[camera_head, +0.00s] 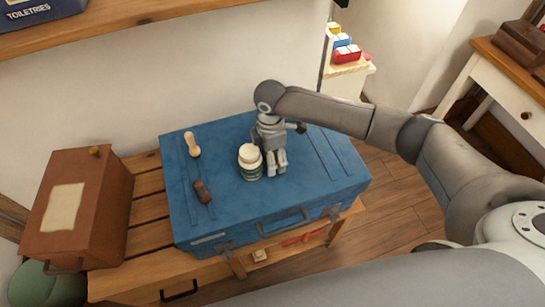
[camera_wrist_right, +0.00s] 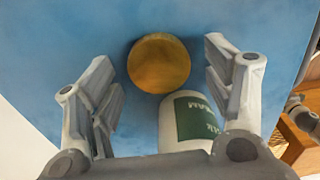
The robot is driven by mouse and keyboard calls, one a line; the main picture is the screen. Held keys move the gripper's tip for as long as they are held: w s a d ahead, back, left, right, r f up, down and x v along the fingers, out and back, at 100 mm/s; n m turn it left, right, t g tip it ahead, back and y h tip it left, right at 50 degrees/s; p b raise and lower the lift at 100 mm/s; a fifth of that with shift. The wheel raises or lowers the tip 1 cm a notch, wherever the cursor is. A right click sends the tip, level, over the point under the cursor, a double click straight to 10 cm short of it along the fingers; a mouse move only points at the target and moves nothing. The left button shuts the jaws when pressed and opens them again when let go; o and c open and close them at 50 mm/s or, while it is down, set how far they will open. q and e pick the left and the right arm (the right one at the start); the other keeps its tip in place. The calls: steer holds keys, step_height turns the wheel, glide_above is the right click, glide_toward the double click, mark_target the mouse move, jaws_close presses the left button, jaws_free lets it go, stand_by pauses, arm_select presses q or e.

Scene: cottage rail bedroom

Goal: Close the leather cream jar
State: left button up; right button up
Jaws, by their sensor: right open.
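The leather cream jar (camera_head: 251,172) stands upright on the blue suitcase, with a pale top and a dark green label. It also shows in the right wrist view (camera_wrist_right: 175,132), low between the fingers, white with lettering on green. A round golden-brown disc (camera_wrist_right: 159,63) lies just beyond it there, against the blue; I cannot tell whether it is the jar's lid or whether it touches the jar. My right gripper (camera_head: 276,168) points down close to the jar's right side. Its fingers are spread (camera_wrist_right: 165,100) and hold nothing visible. My left gripper is out of view.
The blue suitcase (camera_head: 230,220) lies on a slatted wooden bench (camera_head: 145,215). A pale wooden-handled item (camera_head: 193,145) and a dark brown one (camera_head: 202,192) lie left of the jar. A brown case (camera_head: 85,210) stands at left. The suitcase's right part is clear.

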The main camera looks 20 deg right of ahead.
steer(key=c, duration=0.9)
steer(key=shift+o, duration=0.2)
steer(key=shift+r, duration=0.1)
step_height(320, 180, up, 18)
steer(key=shift+f+p, duration=0.1)
steer(key=shift+p, duration=0.2)
